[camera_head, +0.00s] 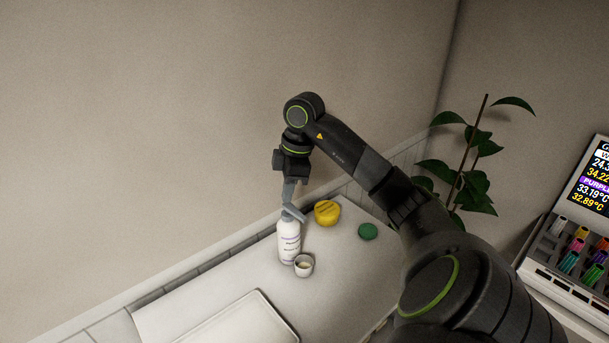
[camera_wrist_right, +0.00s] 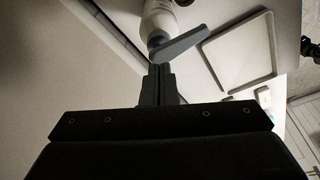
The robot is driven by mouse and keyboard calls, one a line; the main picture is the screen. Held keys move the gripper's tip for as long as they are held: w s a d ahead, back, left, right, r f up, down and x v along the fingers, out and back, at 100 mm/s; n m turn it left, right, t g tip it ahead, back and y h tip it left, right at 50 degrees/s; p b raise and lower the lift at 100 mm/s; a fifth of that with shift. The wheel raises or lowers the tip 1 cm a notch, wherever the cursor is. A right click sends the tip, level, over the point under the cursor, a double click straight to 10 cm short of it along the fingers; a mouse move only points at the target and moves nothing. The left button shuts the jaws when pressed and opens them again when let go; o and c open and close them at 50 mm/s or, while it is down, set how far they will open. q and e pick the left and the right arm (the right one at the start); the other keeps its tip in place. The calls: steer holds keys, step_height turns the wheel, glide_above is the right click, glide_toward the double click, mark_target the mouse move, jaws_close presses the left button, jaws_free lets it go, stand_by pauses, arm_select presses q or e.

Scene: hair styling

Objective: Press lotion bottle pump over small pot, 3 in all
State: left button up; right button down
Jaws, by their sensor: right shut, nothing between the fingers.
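The white lotion bottle (camera_head: 289,243) stands upright on the white table, with a grey pump head (camera_head: 292,212) on top. A small white pot (camera_head: 304,266) with something pale inside stands at the bottle's front right. My right gripper (camera_head: 289,202) is shut and empty, pointing down at the pump head from above. In the right wrist view, the shut fingertips (camera_wrist_right: 160,70) meet the grey pump head (camera_wrist_right: 180,45), and the bottle (camera_wrist_right: 158,20) shows behind it. I cannot tell whether the pump is pressed down. My left gripper is out of view.
A yellow round object (camera_head: 327,212) and a green round object (camera_head: 368,231) lie right of the bottle. A white tray (camera_head: 240,318) lies in front. A wall runs close behind the table. A plant (camera_head: 468,170) and a display unit stand at the right.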

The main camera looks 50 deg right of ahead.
steer(key=shift+f+b, duration=0.75)
steer(key=shift+f, duration=0.5)
steer(key=shift+r, duration=0.15)
steer(key=shift+r+p, duration=1.15)
steer(key=shift+r, duration=0.1)
step_height(320, 180, up, 6)
steer(key=p, duration=0.5)
steer(key=shift+f, duration=0.1)
